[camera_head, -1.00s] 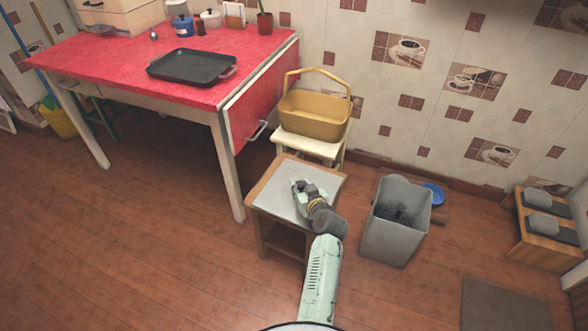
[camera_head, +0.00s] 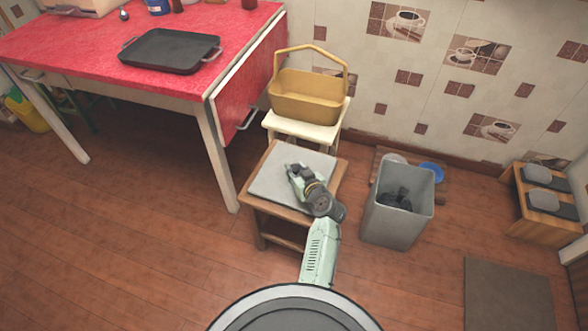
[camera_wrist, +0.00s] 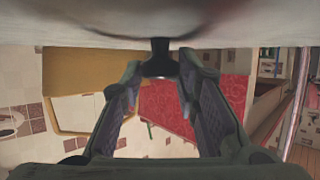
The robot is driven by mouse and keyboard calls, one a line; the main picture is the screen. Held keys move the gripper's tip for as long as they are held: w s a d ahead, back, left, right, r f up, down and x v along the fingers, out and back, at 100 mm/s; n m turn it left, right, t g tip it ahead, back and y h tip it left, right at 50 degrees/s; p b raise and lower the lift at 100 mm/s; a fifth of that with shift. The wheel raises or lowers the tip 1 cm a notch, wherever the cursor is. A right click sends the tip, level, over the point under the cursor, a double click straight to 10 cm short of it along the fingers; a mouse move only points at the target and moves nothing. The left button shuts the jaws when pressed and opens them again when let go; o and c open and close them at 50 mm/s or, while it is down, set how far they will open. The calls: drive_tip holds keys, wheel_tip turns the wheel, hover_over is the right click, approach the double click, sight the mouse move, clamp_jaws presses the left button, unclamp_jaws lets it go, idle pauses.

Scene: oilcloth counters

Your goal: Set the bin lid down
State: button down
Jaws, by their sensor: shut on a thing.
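The bin lid (camera_head: 268,187) is a flat, pale grey square over the small wooden stool (camera_head: 264,215). Wood shows along the stool's front and right edges; I cannot tell whether the lid touches the top. My gripper (camera_head: 294,173) is over the lid, its fingers around the lid's knob. In the wrist view the dark knob (camera_wrist: 160,62) sits between the fingertips of my gripper (camera_wrist: 159,78), and the lid's pale surface (camera_wrist: 60,25) fills the top. The open grey bin (camera_head: 394,222) stands on the floor to the right, with dark contents inside.
A yellow basket (camera_head: 305,105) stands on a cream stool (camera_head: 302,130) behind. The red table (camera_head: 90,55) with a black tray (camera_head: 172,49) is at left. A blue bowl (camera_head: 432,172) lies behind the bin. The floor at front left is clear.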

drive_tip(key=shift+s+r, duration=0.1)
drive_tip(key=c, duration=1.7)
unclamp_jaws()
drive_tip(key=o, duration=0.5)
drive_tip(key=shift+r, duration=0.1)
drive_tip(key=b+v, duration=0.1)
drive_tip(key=v, duration=1.1)
drive_tip(key=shift+b, duration=0.35)
